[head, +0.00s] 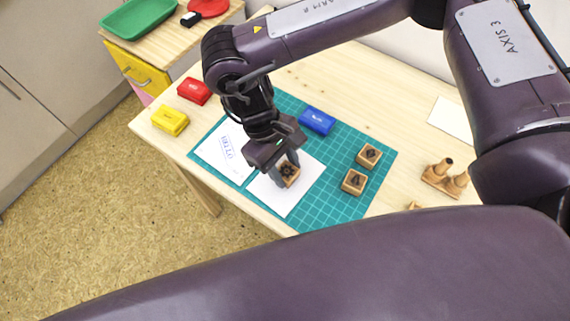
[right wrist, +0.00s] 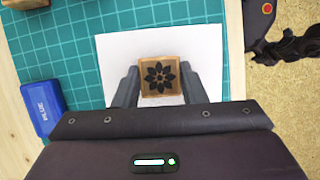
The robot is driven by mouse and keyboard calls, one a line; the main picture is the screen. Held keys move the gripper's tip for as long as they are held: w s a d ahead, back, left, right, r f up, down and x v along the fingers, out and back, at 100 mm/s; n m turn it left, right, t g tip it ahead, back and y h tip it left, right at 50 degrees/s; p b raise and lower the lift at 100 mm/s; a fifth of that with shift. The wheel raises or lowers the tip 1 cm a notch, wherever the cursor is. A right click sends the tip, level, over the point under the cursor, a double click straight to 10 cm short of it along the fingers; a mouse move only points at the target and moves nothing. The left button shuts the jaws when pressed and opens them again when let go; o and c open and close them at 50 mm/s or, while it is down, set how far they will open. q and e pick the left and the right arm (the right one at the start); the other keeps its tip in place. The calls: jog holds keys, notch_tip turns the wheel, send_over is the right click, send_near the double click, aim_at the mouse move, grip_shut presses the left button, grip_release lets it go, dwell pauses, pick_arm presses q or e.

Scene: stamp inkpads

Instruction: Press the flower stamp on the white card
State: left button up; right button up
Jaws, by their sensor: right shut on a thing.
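The flower stamp is a small wooden block (head: 290,176) with a dark flower picture on its top face; it also shows in the right wrist view (right wrist: 159,76). My right gripper (head: 285,171) is shut on it, one finger on each side. The stamp is over the white card (head: 289,203), which lies on the green mat and shows around the block in the right wrist view (right wrist: 205,48). The visible part of the card is blank. I cannot tell whether the stamp touches it.
The green cutting mat (head: 330,205) holds a printed card (head: 222,156) and two other wooden stamps (head: 369,155). A blue inkpad (head: 317,121) sits at its back edge. Red (head: 194,91) and yellow (head: 170,120) inkpads stand left. Wooden pegs (head: 445,178) stand right.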

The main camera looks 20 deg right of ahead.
aim_at(285, 170)
pick_arm(q)
jog(key=shift+r, duration=0.3)
pick_arm(e)
jog(key=shift+f, duration=0.1)
dwell(1.1)
pick_arm(q)
jog(key=shift+r+p, duration=0.1)
jog(key=shift+p, duration=0.25)
jog(key=shift+r+p, duration=0.8)
pick_arm(e)
jog(key=shift+r, duration=0.65)
